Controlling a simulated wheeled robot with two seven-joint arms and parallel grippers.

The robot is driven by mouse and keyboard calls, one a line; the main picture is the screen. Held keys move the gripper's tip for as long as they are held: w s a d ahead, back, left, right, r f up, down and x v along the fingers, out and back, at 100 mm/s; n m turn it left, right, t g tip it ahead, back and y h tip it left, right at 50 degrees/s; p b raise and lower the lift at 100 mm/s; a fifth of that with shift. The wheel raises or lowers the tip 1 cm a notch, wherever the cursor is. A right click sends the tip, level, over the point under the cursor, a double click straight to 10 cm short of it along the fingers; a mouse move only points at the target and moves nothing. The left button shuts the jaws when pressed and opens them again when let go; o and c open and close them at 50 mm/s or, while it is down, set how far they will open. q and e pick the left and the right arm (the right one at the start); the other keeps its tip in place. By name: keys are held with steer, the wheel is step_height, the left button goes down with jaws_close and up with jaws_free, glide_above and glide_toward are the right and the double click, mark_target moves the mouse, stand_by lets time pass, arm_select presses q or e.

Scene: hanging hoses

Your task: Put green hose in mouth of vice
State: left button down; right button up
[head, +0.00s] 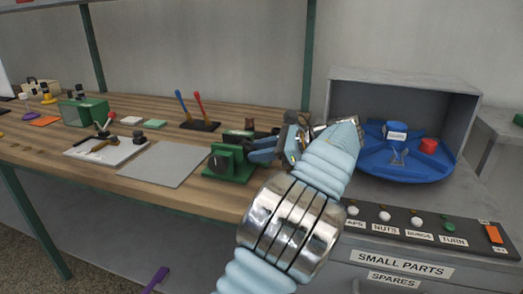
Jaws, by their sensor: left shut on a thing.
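The green vice (232,163) stands near the bench's front edge, with a dark round knob facing me. My left gripper (262,149) has blue-grey fingers that point left, right beside the vice's upper right side. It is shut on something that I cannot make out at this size. I cannot pick out the green hose; if it is in the fingers, the fingers and wrist hide it. I cannot tell whether the fingers touch the vice. My light blue left arm covers the bench just right of the vice. My right gripper is not in view.
A grey plate (163,164) lies left of the vice. Behind stands a black base with blue and red levers (199,110). On the right are a grey box (457,115) with a blue round tray (375,167) and a button panel (430,228). A purple thing (156,279) shows low at left.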

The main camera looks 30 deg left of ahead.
arm_select(q)
steer(key=c, duration=0.8)
jaws_free()
steer(key=shift+c, duration=0.2)
steer(key=shift+f, duration=0.1)
